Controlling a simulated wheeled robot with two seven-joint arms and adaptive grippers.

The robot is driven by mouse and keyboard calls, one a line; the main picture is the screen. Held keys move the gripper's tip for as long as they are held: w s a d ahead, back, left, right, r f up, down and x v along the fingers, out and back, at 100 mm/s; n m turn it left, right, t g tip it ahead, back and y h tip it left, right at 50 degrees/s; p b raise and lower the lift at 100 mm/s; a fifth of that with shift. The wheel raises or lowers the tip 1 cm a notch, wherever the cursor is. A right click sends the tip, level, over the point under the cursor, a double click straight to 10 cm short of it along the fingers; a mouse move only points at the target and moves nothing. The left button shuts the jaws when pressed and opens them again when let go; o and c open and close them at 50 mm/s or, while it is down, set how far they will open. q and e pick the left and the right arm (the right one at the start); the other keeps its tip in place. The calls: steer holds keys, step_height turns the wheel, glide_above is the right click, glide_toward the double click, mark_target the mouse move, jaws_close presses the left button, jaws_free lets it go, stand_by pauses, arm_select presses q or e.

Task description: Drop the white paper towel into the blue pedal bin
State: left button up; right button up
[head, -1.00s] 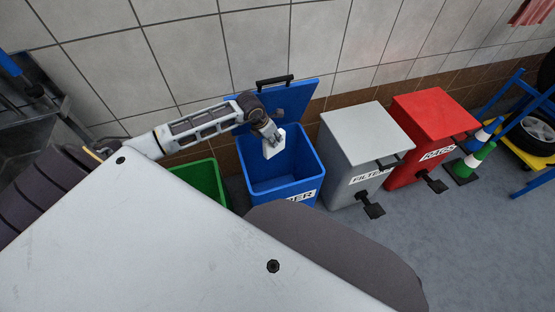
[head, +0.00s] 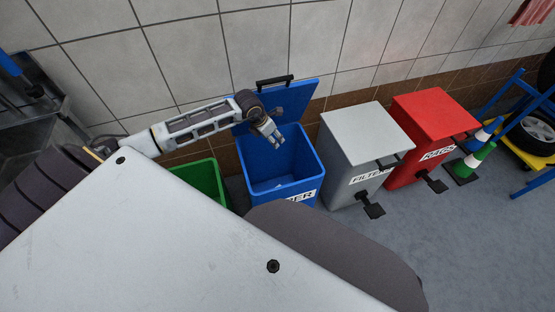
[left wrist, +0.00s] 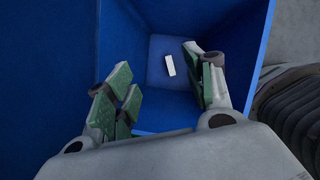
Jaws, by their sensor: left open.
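The blue pedal bin (head: 305,158) stands against the wall with its lid (head: 285,98) raised. My left gripper (head: 274,142) is over the bin's mouth, open and empty. In the left wrist view its fingers (left wrist: 165,88) are spread apart, with green pads, above the bin's inside. The white paper towel (left wrist: 168,65) lies at the bottom of the bin, between the fingers in that view but well below them. In the head view only a small pale patch inside the bin may be the towel. My right gripper is not in view.
A green bin (head: 205,180) stands to the left of the blue bin. A grey bin (head: 362,135) and a red bin (head: 432,120) stand to the right, both with lids shut. A blue rack with tyres (head: 535,130) is at far right.

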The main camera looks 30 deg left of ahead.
arm_select(q)
steer(key=v, duration=1.1)
stand_by(1.1)
